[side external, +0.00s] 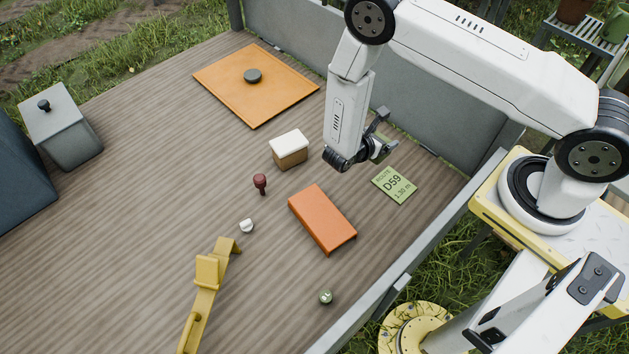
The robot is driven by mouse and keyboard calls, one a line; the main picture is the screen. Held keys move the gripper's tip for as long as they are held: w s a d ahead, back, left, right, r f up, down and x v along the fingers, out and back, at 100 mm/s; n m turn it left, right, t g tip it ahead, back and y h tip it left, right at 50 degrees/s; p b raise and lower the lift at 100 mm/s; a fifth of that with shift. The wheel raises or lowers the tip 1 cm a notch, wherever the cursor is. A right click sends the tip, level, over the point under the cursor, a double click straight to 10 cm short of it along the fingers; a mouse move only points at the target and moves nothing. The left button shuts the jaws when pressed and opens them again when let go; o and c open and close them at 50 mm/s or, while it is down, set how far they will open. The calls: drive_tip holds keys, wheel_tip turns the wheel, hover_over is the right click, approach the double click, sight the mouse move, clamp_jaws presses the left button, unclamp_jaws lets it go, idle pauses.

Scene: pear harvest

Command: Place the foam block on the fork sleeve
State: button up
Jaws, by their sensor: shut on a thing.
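My gripper (384,148) is above the deck at the right of centre, shut on a small greenish-grey thing. That looks like the foam block (376,147), though the fingers and wrist hide most of it. A long, low orange piece (322,217), which I take to be the fork sleeve, lies on the deck below and left of my gripper in the picture. Its top is bare. The held thing is apart from it.
A green D59 card (394,185) lies near the gripper. A white-lidded tan box (289,150), dark red knob (260,183), white piece (246,226), yellow bracket (207,285) and small green round thing (326,297) surround the orange piece. A grey side wall (375,300) edges the deck.

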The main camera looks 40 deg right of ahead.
drive_tip(key=s+a+r+n+t+y, duration=0.2)
drive_tip(key=s+a+n+t, duration=0.2)
drive_tip(key=s+a, duration=0.2)
drive_tip(key=s+a+r+n+t+y, duration=0.2)
drive_tip(key=s+a+n+t, duration=0.2)
drive_tip(key=a, duration=0.6)
drive_tip(key=shift+s+a+n+t, duration=0.15)
drive_tip(key=shift+s+n+t, duration=0.25)
drive_tip(key=shift+s, duration=0.95)
drive_tip(key=shift+w, duration=0.1)
drive_tip(key=shift+w+a+f, duration=0.55)
drive_tip(key=shift+w+f, duration=1)
drive_tip(key=shift+w, duration=0.6)
drive_tip(key=shift+w+a+f, duration=0.55)
drive_tip(key=shift+w+f, duration=0.95)
drive_tip(key=shift+w, duration=0.65)
drive_tip(key=shift+w+a+f, duration=0.55)
drive_tip(key=shift+w+f, duration=1)
drive_tip(key=shift+w, duration=0.6)
drive_tip(key=shift+w+f, duration=0.1)
